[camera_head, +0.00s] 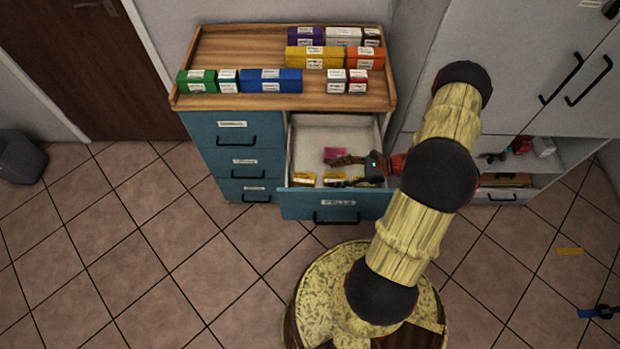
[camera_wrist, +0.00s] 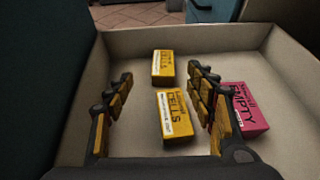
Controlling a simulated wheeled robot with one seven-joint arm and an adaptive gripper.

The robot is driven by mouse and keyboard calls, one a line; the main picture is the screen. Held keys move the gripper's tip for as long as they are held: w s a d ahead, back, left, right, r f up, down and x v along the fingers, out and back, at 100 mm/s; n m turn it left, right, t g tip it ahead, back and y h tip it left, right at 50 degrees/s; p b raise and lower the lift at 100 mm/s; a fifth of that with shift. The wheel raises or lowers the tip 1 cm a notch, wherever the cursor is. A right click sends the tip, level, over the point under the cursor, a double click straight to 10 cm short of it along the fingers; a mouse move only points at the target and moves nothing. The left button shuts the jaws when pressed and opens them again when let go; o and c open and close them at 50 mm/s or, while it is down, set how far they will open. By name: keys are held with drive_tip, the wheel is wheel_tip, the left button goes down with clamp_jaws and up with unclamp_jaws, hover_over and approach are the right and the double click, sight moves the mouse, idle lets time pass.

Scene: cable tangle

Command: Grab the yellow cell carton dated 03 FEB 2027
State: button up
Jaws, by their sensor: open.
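Two yellow cell cartons lie in the open drawer (camera_head: 300,135). In the wrist view the nearer carton (camera_wrist: 176,115) sits between my open fingers, and the farther carton (camera_wrist: 163,67) lies beyond the fingertips. Both have white labels, but the dates are too small to read. In the head view one yellow carton (camera_head: 303,179) is at the drawer's front left and another (camera_head: 334,178) is to its right, near my fingers. My gripper (camera_wrist: 165,80) is open and empty inside the drawer; it also shows in the head view (camera_head: 345,172), reaching in from the right.
A pink box (camera_wrist: 246,108) marked EMPTY lies right of my right finger in the wrist view. The drawer's walls surround the cartons. The cabinet's wooden top (camera_head: 235,47) holds several coloured boxes. A yellow strip (camera_head: 569,251) and a blue item (camera_head: 590,313) lie on the floor at right.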

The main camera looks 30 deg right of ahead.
sight(307, 178)
drive_tip(key=shift+s+d+f+m, duration=0.2)
drive_tip(key=shift+f+m, duration=0.1)
drive_tip(key=shift+f, duration=0.2)
drive_tip(key=shift+w+a+f+t, duration=0.1)
drive_tip(key=shift+f+t, duration=0.15)
drive_tip(key=shift+t, duration=0.05)
drive_tip(key=b+x, duration=0.3)
drive_tip(key=x, duration=0.8)
drive_tip(key=shift+w+f+b, duration=0.2)
drive_tip(key=shift+w+b, duration=0.05)
drive_tip(key=shift+b, duration=0.15)
drive_tip(key=shift+c, duration=0.3)
drive_tip(key=c, duration=1.3)
